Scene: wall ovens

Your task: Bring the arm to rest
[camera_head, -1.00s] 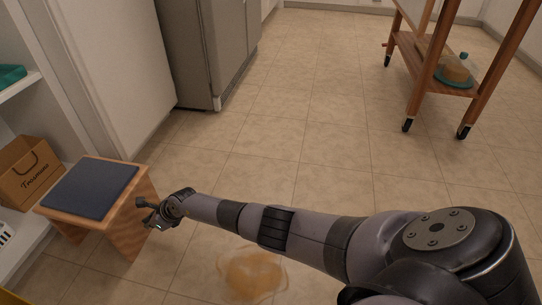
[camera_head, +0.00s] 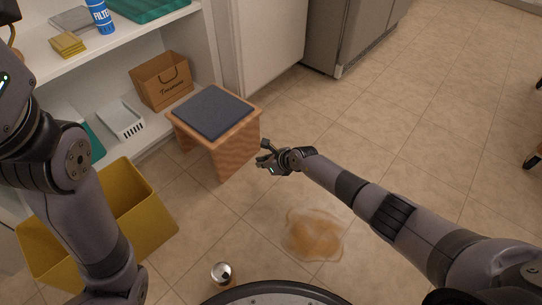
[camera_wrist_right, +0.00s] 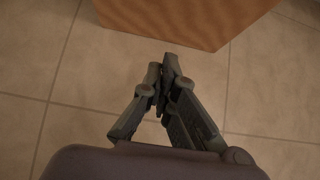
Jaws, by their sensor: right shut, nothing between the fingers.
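My right arm reaches in from the lower right of the head view. Its gripper (camera_head: 264,161) is held in the air just right of a wooden stool with a dark cushion (camera_head: 214,112). In the right wrist view the gripper fingertips (camera_wrist_right: 161,76) meet with nothing between them. The stool's wooden side (camera_wrist_right: 190,18) shows beyond them, apart from the fingers. My left arm shows at the left edge of the head view. What its gripper does there cannot be made out.
A brown spill (camera_head: 314,234) lies on the tiles below my right forearm. An open can (camera_head: 222,272) stands near my base. A yellow bin (camera_head: 150,215) is by my left arm. Shelves hold a paper bag (camera_head: 162,82) and a blue can (camera_head: 100,15).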

